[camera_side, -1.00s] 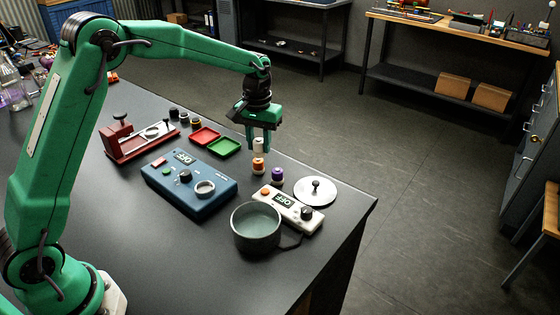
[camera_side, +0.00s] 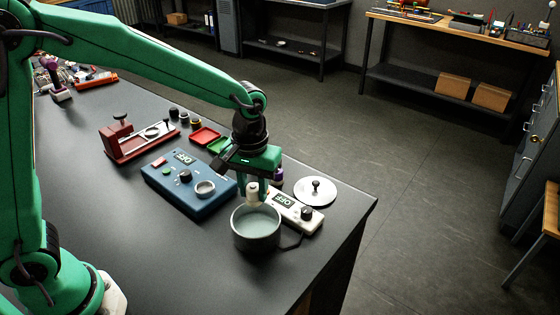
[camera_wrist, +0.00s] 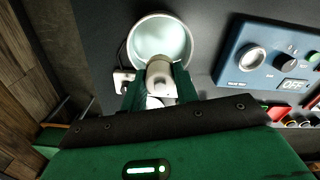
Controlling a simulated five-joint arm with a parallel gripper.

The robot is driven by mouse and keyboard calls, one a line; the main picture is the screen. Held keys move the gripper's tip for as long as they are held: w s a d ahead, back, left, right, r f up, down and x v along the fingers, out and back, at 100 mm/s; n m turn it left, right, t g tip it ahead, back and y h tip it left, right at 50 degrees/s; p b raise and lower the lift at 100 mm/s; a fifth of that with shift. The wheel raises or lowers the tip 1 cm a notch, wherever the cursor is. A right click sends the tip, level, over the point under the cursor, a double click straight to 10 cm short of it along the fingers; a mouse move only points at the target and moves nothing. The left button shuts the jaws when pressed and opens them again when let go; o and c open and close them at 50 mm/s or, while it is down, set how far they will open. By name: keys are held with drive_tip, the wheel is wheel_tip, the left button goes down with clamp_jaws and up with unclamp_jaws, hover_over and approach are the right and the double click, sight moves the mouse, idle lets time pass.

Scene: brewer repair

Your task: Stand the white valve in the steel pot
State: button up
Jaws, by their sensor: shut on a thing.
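The white valve (camera_side: 252,191) is held upright between the fingers of my gripper (camera_side: 252,194), which is shut on it. In the side view it appears at the far rim of the steel pot (camera_side: 256,241). In the wrist view the valve (camera_wrist: 160,76) overlaps the near part of the pot's opening (camera_wrist: 162,36), and my gripper's fingers (camera_wrist: 160,85) flank it. I cannot tell whether the valve's lower end is inside the rim or still above it. The pot looks empty, with a pale inside.
A white control unit (camera_side: 292,208) stands right behind the pot. A blue control box (camera_side: 190,190) is at its left. A round silver lid (camera_side: 315,193) lies at the right. Red (camera_side: 205,136) and green trays (camera_side: 218,146) sit farther back. The table front is clear.

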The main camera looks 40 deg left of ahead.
sight(254, 202)
drive_tip(key=shift+f, duration=0.15)
drive_tip(key=shift+f, duration=2)
drive_tip(key=shift+f, duration=3.2)
idle(2.0)
drive_tip(key=o, duration=1.5)
